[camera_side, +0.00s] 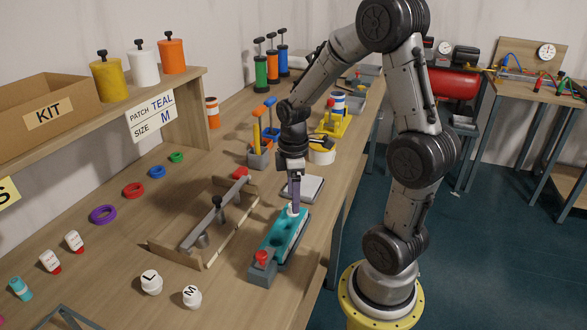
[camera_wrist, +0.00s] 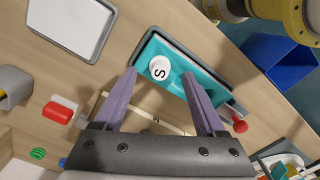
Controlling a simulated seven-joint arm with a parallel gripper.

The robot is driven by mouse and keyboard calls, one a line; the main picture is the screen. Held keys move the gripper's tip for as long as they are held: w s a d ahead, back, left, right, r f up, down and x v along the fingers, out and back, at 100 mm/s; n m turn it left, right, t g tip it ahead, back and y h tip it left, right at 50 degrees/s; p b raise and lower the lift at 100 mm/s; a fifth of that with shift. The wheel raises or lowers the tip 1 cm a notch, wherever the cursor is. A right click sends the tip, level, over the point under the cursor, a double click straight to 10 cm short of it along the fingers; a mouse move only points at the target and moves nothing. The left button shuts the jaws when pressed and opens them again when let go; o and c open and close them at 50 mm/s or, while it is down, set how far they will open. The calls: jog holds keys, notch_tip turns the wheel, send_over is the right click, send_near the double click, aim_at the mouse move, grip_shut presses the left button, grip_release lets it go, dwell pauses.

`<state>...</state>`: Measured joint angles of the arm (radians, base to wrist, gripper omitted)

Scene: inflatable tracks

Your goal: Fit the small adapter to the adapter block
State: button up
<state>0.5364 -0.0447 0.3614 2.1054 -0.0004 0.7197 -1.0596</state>
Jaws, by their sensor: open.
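The adapter block is teal (camera_side: 293,226) on a grey base, with round recesses along its top; it also shows in the wrist view (camera_wrist: 201,74). The small adapter, a white round cap marked S (camera_wrist: 160,67), is at one end of the block, apparently in a recess; how deep it sits I cannot tell. My gripper (camera_wrist: 159,74) is open, its purple fingers on either side of the adapter in the wrist view. In the side view my gripper (camera_side: 295,207) points down at the block's far end and largely hides the adapter. I see no clear contact.
White caps marked L (camera_side: 151,282) and M (camera_side: 191,297) stand on the bench at the front. A wooden frame with a grey bar (camera_side: 213,222) lies left of the block. A grey tray (camera_side: 303,189) is behind it. A red knob (camera_side: 262,258) is on the block's near end.

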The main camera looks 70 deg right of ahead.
aim_at(287, 219)
notch_tip(287, 219, up, 11)
jog(key=shift+f, duration=0.2)
dwell(0.5)
jog(key=s+a+r+n+t, duration=0.25)
jog(key=a+r, duration=0.25)
jog(key=a, duration=0.4)
jog(key=s+a+f+m+t, duration=0.1)
jog(key=s+a+m+t, duration=0.2)
jog(key=s+a+m, duration=0.2)
jog(key=s+m, duration=0.1)
jog(key=m, duration=0.2)
jog(key=shift+a+f, duration=0.3)
jog(key=shift+a, duration=0.1)
